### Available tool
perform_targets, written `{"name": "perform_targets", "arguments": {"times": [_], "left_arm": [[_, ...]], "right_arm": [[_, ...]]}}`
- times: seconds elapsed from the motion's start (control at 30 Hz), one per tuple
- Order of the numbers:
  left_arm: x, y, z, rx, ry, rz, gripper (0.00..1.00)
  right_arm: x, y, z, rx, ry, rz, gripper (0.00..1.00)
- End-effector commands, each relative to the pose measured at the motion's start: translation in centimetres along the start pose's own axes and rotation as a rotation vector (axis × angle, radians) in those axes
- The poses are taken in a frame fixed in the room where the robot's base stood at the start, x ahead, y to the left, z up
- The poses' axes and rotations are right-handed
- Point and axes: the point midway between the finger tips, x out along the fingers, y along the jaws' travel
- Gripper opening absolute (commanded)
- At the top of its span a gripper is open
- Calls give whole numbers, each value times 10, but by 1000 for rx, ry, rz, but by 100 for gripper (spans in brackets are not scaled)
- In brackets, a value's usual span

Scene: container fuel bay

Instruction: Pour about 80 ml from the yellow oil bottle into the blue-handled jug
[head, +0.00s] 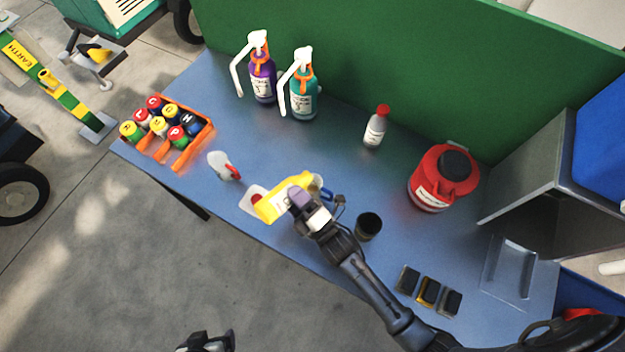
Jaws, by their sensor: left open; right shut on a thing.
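My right gripper (308,208) is shut on the yellow oil bottle (282,200) near the front edge of the blue table. The bottle is tipped well over, its length running from lower left to upper right. The blue-handled jug (327,193) is mostly hidden behind the bottle and gripper; a bit of blue and a pale rim show just right of the bottle. I cannot tell whether liquid is flowing or how full the jug is. My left gripper (207,342) is open and empty at the bottom of the view, off the table.
A red-handled jug (222,165) and a white tray (248,194) with something red are left of the bottle. A dark cup (368,226) stands right. An orange crate (180,160) of cans, two pump bottles (262,82), a red-capped bottle (375,130) and a red canister (432,190) stand around.

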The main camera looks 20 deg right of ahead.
Motion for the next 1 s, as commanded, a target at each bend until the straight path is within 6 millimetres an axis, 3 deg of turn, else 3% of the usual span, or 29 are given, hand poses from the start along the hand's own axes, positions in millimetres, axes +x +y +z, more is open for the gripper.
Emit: {"name": "perform_targets", "arguments": {"times": [0.77,1.0], "left_arm": [[-5,3,-2,-11,2,9,88],[42,4,13,-9,-1,7,88]], "right_arm": [[1,4,1,51,-14,1,35],[-11,-38,3,-257,71,2,35]]}}
